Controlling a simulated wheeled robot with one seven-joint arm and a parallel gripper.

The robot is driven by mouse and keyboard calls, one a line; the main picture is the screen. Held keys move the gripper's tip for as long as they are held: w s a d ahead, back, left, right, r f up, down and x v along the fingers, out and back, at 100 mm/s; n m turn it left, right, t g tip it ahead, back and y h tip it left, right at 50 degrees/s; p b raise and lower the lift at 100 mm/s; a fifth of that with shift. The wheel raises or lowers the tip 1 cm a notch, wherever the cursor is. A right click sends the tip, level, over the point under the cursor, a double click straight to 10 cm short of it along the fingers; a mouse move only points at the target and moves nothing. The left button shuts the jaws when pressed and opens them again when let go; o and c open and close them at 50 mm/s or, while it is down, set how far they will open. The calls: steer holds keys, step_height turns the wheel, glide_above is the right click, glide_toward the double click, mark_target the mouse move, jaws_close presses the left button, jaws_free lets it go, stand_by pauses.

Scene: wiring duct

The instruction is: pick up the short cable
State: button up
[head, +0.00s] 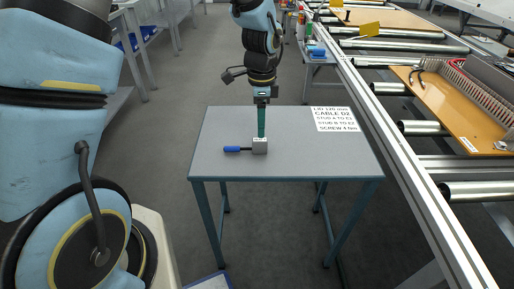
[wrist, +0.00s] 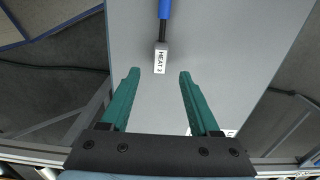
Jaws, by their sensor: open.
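I cannot make out a short cable in either view. My gripper (head: 261,133) hangs over the grey table (head: 225,170), pointing down. In the wrist view its two green fingers (wrist: 158,75) are apart with nothing between them. Just beyond the fingertips is a mallet-like thing with a blue handle (head: 232,149), a thin dark shaft and a grey block (head: 260,147). In the wrist view the block (wrist: 161,58) carries a white label that seems to start with HEAT. Whether the fingers touch the block in the head view cannot be told.
A printed card (head: 335,119) naming a cable lies at the table's back right. The rest of the tabletop is clear. A roller conveyor (head: 405,128) runs along the right with an orange board (head: 445,112). A small side table (head: 316,58) holding blue items stands behind.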

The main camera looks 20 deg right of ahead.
mark_target(258, 140)
steer(key=f, duration=0.2)
steer(key=f+p, duration=0.1)
steer(key=f, duration=0.4)
steer(key=shift+w+a+f, duration=0.1)
steer(key=shift+w+a, duration=0.05)
steer(key=shift+a, duration=0.2)
jaws_close()
